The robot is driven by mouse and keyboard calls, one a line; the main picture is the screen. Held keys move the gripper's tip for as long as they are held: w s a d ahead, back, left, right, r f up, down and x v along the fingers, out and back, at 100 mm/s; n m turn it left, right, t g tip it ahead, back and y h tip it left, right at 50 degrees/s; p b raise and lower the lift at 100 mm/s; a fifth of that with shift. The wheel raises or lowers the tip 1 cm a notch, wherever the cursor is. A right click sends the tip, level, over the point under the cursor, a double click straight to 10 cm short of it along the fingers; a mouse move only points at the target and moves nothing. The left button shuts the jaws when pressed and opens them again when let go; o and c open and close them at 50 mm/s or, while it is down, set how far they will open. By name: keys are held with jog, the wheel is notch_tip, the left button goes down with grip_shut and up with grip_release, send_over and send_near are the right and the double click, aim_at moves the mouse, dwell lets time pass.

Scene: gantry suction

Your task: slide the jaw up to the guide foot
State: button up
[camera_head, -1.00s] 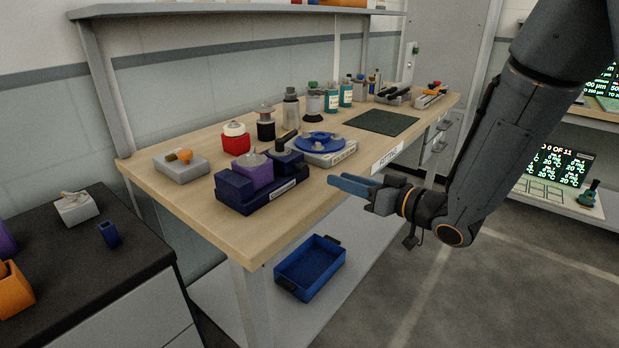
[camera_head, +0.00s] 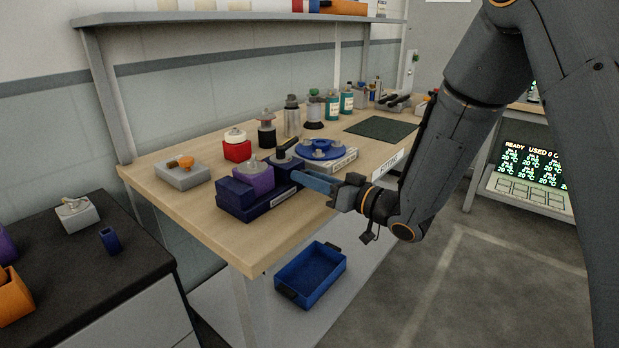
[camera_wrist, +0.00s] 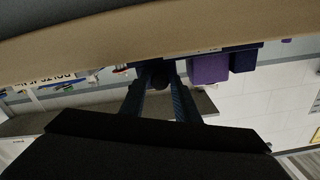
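A dark blue fixture (camera_head: 237,207) stands near the table's front edge in the head view. On it are a purple block (camera_head: 257,178) with a grey knob and, to the right, a dark blue sliding block (camera_head: 283,168) with a black handle (camera_head: 287,148). I take this block for the jaw and the purple block for the guide foot, but cannot be sure. My gripper (camera_head: 297,177), with blue fingers, is beside the fixture's right end. The purple block (camera_wrist: 208,69) shows there too.
A blue round plate on a pale base (camera_head: 333,161) stands close behind the gripper. A red container (camera_head: 237,151) and bottles (camera_head: 332,107) stand farther back. A blue bin (camera_head: 311,272) is below the table.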

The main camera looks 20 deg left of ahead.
aim_at(287, 177)
jog(key=shift+c, duration=0.5)
grip_shut()
jog(key=shift+s+a+p, duration=0.2)
jog(key=shift+s+a, duration=0.1)
jog(key=shift+s, duration=0.4)
jog(key=shift+s+a+p, duration=0.2)
jog(key=shift+s+a, duration=0.05)
jog(key=shift+s, duration=0.45)
jog(key=shift+o, duration=0.5)
grip_release()
jog(key=v, duration=0.8)
jog(key=shift+b, duration=0.4)
jog(key=shift+w, duration=0.1)
